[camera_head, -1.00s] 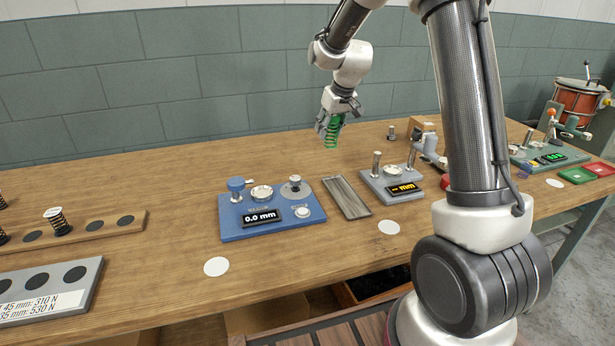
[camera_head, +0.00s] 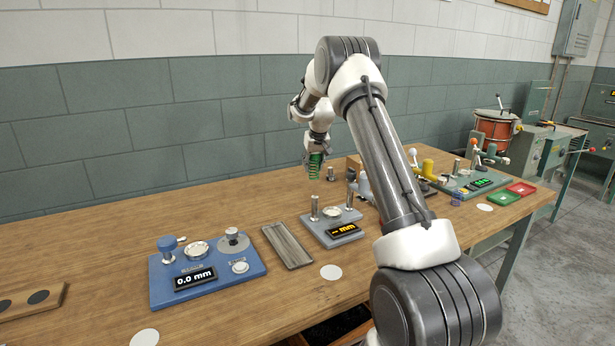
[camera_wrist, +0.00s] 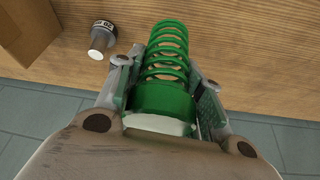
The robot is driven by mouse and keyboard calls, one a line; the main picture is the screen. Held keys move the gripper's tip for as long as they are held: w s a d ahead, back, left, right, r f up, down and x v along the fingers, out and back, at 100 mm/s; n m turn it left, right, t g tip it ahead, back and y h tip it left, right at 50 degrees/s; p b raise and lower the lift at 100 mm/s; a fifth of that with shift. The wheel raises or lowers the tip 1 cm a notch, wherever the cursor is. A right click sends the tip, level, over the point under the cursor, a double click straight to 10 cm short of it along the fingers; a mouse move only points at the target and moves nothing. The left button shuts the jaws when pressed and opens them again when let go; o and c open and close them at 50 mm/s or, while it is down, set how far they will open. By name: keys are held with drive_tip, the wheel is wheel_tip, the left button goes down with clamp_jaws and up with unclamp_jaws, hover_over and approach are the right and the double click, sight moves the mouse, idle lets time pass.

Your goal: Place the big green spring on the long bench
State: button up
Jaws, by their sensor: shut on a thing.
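The big green spring (camera_wrist: 168,62) is between the fingers of my gripper (camera_wrist: 165,98) in the wrist view, with its coils reaching out past the fingertips. In the head view the green spring (camera_head: 315,165) hangs roughly upright under my gripper (camera_head: 317,152), above the rear part of the bench. My gripper is shut on it. The long bench (camera_head: 110,235) is a wooden worktop along the wall. The spring looks clear of the bench top.
On the bench stand a blue gauge station (camera_head: 208,268), a grey tray (camera_head: 287,245), a grey gauge station (camera_head: 333,226) and a green station (camera_head: 470,184). A small metal cylinder (camera_wrist: 101,40) stands near my gripper. Bare wood lies at the left rear.

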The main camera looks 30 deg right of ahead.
drive_tip(key=shift+a+f, duration=0.1)
drive_tip(key=shift+f, duration=1.75)
drive_tip(key=shift+f, duration=0.1)
drive_tip(key=o, duration=1.1)
drive_tip(key=shift+o, duration=0.2)
